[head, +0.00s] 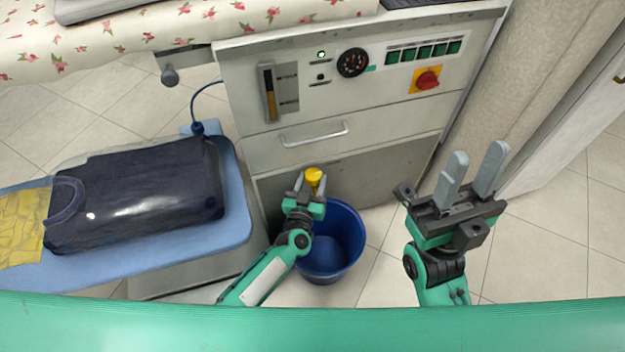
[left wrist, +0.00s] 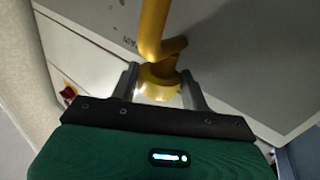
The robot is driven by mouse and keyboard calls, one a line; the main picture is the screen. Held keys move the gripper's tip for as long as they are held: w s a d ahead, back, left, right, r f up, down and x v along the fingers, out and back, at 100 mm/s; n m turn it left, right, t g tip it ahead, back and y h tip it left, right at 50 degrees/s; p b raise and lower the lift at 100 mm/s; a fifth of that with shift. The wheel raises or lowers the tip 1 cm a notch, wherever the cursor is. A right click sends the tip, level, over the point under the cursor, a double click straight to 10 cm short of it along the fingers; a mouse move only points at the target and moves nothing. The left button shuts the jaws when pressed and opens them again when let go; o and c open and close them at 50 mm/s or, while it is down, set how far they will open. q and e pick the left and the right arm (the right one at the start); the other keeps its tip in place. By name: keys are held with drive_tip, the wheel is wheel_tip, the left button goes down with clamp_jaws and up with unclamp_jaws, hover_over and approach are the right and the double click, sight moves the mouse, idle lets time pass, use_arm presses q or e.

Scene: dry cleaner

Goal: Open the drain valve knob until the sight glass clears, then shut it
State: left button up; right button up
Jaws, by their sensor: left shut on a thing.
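The yellow drain valve knob (head: 314,175) sits low on the front of the grey machine, above the blue bucket. My left gripper (head: 308,188) is shut on the knob; in the left wrist view the fingers (left wrist: 165,88) stand either side of the round yellow knob (left wrist: 158,86), below a yellow pipe (left wrist: 153,30). My right gripper (head: 473,172) is open and empty in front of the machine's right side.
The blue bucket (head: 345,240) stands on the tiled floor under the knob. A blue board (head: 236,200) with a dark garment in clear wrap (head: 140,195) is at left.

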use_arm(q)
drive_tip(key=o, duration=1)
drive_tip(key=shift+y, duration=0.3)
